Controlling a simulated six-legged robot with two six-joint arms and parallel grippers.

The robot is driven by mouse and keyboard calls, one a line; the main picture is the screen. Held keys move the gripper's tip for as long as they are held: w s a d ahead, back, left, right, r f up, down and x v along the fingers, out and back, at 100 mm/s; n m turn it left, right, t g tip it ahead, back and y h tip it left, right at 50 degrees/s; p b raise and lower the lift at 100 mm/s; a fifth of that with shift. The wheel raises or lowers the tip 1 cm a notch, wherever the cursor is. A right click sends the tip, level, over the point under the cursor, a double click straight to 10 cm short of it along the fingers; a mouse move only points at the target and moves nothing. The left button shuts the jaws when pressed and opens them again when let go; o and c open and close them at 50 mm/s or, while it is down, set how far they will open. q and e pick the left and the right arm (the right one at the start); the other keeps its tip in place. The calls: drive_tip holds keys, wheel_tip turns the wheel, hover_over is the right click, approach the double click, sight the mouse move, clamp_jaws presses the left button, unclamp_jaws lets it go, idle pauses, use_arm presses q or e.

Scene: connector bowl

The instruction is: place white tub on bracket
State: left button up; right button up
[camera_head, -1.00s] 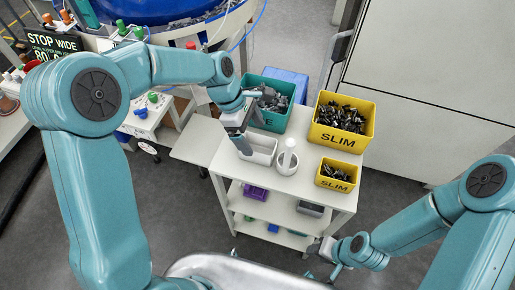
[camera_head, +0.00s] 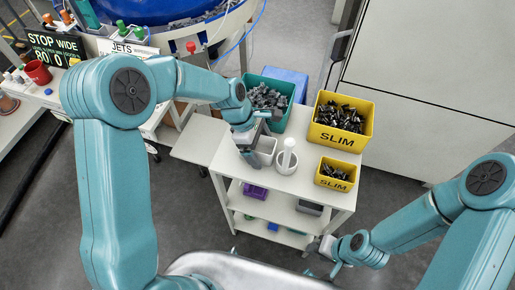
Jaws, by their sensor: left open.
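The white tub (camera_head: 267,147) stands on the cart's top shelf, partly hidden behind my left gripper. My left gripper (camera_head: 254,155) is open and pointing down at the tub's left part. I cannot tell whether its fingers touch the tub or straddle its wall. I cannot clearly make out a bracket; a flat pale side shelf (camera_head: 196,142) sticks out at the cart's left. My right gripper (camera_head: 322,257) is low beside the cart's lower right side, away from the tub; its jaws are too small to read.
A white round cup with an upright post (camera_head: 288,160) stands just right of the tub. A teal bin (camera_head: 287,118) of grey parts is behind it. Large (camera_head: 340,139) and small (camera_head: 334,184) yellow bins of black parts stand at right. The cart's front top is clear.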

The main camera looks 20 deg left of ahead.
use_arm(q)
drive_tip(key=shift+f, duration=0.25)
drive_tip(key=c, duration=1.2)
wheel_tip(320, 180, up, 21)
drive_tip(key=a+f+m+g+y, duration=0.1)
drive_tip(key=a+f+m, duration=0.1)
drive_tip(key=f+m, duration=0.2)
drive_tip(key=s+a+f+m+g+y, duration=0.1)
drive_tip(key=a+f+m+g+y, duration=0.1)
drive_tip(key=m, duration=0.5)
drive_tip(key=s+a+f+m+g+y, duration=0.1)
drive_tip(key=a+f+m, duration=0.2)
drive_tip(key=f+m, duration=0.3)
drive_tip(key=shift+a+f+m, duration=0.3)
drive_tip(key=shift+a+f, duration=0.1)
drive_tip(key=shift+f, duration=0.2)
